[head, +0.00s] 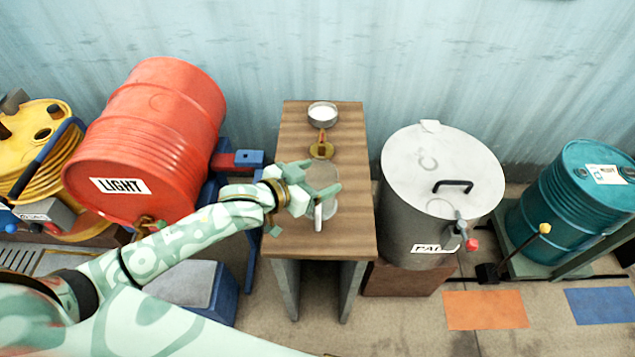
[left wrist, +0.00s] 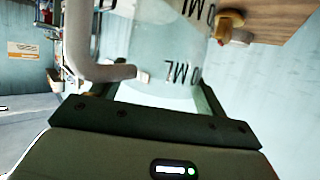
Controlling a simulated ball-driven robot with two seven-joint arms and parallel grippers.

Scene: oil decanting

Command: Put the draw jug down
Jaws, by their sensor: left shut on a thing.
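The draw jug (head: 326,178) is a clear, pale vessel over the front half of the wooden bench (head: 290,225). My left gripper (head: 318,189) is shut on it and partly hides it in the head view. In the left wrist view the jug (left wrist: 160,45) fills the space between the fingers. Dark "ML" markings show on its wall, and its grey bent handle (left wrist: 88,68) is at the left. I cannot tell whether its base touches the bench top. My right gripper is not in view.
Behind the jug on the bench are a brass-coloured piece (head: 321,150) and a round metal dish (head: 322,113) with white contents. A steel vat (head: 440,185) with a tap stands right. The bench's front strip is clear.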

